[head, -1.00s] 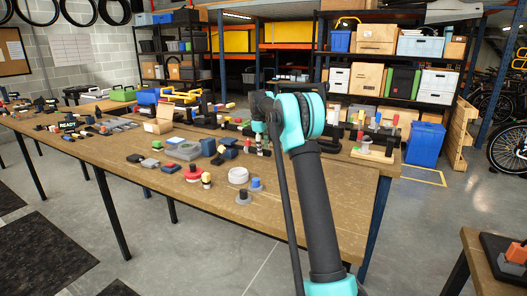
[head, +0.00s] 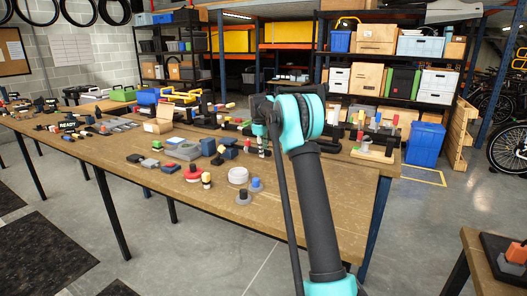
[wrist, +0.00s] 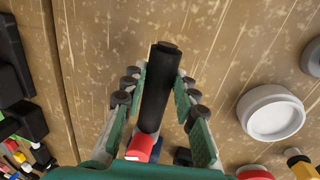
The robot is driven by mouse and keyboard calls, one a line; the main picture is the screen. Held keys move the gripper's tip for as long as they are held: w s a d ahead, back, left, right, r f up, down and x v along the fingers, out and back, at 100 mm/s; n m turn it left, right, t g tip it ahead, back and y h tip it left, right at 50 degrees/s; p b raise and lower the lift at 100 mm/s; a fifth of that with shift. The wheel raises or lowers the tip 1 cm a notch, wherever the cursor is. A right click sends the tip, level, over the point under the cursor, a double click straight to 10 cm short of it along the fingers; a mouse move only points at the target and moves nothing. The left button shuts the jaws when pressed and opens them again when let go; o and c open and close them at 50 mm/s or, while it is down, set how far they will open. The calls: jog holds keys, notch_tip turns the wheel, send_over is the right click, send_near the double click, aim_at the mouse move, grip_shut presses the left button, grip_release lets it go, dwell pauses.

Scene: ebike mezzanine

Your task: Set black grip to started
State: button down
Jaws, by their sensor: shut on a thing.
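In the wrist view the black grip (wrist: 158,90) is a dark cylinder standing between the two green-padded fingers of my gripper (wrist: 163,84). A red piece (wrist: 142,147) shows at its near end. My gripper is shut on the black grip, over the wooden table. In the head view my teal and dark arm reaches over the table (head: 300,200), and the arm itself hides most of the gripper and the grip. I cannot tell from these frames whether the grip touches the tabletop.
A white round dish (wrist: 272,113) lies right of my gripper. A red knob (head: 193,173), a blue knob (head: 256,185) and a grey knob (head: 243,198) stand near it. Several dark blocks and tools crowd the table's back and left.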

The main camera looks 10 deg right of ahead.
jog(key=shift+s+d, duration=0.75)
jog(key=shift+d, duration=0.25)
jog(key=shift+s+d, duration=0.7)
jog(key=shift+d, duration=0.3)
jog(key=c, duration=1.2)
grip_release()
jog(key=shift+d, duration=0.1)
jog(key=shift+r, duration=0.15)
jog(key=r, duration=0.3)
jog(key=s+a+r, duration=0.1)
jog(key=r, duration=0.3)
jog(key=s+r, duration=0.1)
jog(key=r, duration=0.3)
jog(key=shift+a+r, duration=0.25)
